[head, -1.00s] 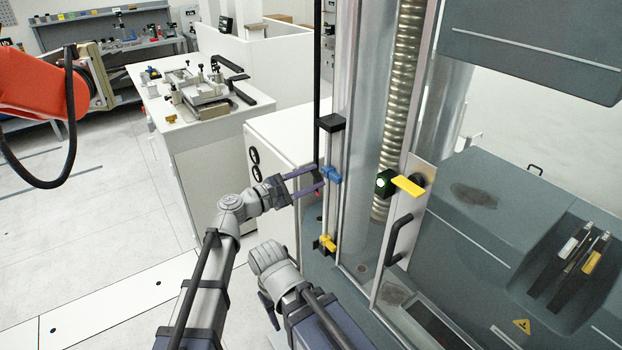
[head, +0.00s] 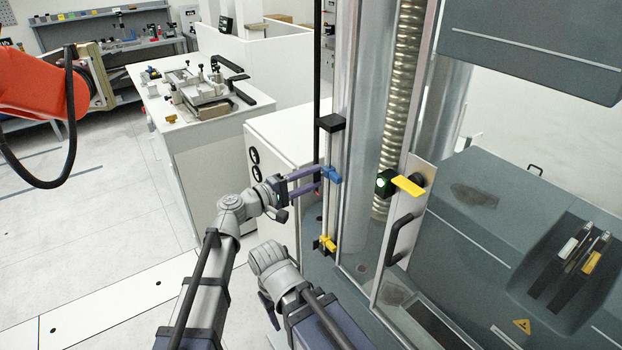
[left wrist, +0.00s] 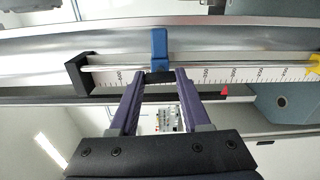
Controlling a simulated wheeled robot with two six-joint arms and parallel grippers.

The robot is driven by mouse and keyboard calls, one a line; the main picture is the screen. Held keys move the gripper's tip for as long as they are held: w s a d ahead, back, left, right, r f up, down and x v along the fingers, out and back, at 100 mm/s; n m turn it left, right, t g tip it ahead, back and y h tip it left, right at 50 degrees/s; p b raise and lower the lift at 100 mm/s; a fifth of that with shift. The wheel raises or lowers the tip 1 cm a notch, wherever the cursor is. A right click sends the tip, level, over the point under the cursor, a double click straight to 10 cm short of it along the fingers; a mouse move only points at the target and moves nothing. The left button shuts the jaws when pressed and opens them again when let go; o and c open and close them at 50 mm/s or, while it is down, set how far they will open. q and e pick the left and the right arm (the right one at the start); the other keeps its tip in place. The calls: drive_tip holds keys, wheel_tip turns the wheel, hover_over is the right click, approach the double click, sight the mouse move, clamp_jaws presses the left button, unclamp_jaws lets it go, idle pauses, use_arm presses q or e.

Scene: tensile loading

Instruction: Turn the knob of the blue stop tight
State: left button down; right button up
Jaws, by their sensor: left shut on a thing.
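The blue stop (head: 331,175) sits on the upright scale rail beside the machine's column. In the left wrist view the blue stop (left wrist: 160,48) crosses the rail, with its short black knob (left wrist: 159,78) facing my gripper. My left gripper (head: 322,176) reaches it from the left. Its two purple fingers lie on either side of the knob, shut on it, at the tips (left wrist: 159,76). The fingers hide part of the knob in the head view. My right arm is folded low in front; its gripper's jaws do not show clearly.
A yellow stop (head: 327,243) sits lower on the rail, and a black bracket (head: 331,123) is above. A red pointer (left wrist: 225,90) is by the scale. A door with a black handle (head: 400,240) and a yellow lever (head: 408,186) stand to the right. A white cabinet (head: 285,140) stands behind my left gripper.

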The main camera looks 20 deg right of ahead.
use_arm(q)
drive_tip(key=shift+m, duration=0.4)
drive_tip(key=shift+c, duration=1.8)
unclamp_jaws()
drive_tip(key=v, duration=0.8)
